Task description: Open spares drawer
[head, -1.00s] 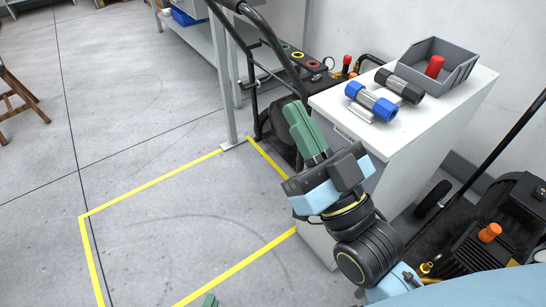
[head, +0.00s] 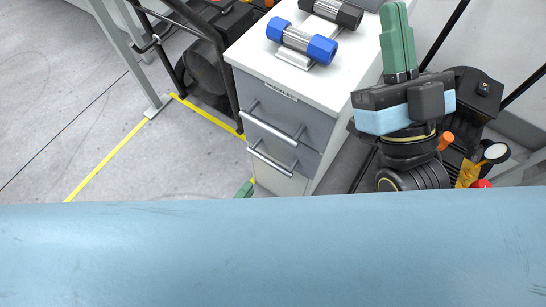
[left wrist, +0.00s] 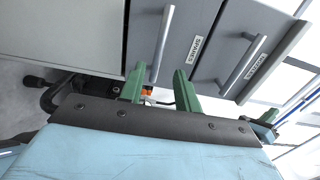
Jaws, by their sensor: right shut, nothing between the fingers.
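The spares drawer (head: 260,147) is the lower grey drawer of the white cabinet, closed, with a silver bar handle (head: 272,163). In the left wrist view its SPARES label (left wrist: 197,47) and its handle (left wrist: 162,40) show. My left gripper (left wrist: 160,80) is open, its green fingers on either side of the near end of that handle; I cannot tell if they touch it. In the head view only a green tip of the left gripper (head: 245,189) shows, low beside the cabinet. My right gripper (head: 394,8) is shut and empty, right of the cabinet.
The upper drawer's handle (head: 272,127) is just above. A blue-ended fitting (head: 302,41) and a black one (head: 332,12) lie on the cabinet top. A black-framed cart (head: 207,60) stands left. My blue arm covers the bottom of the head view.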

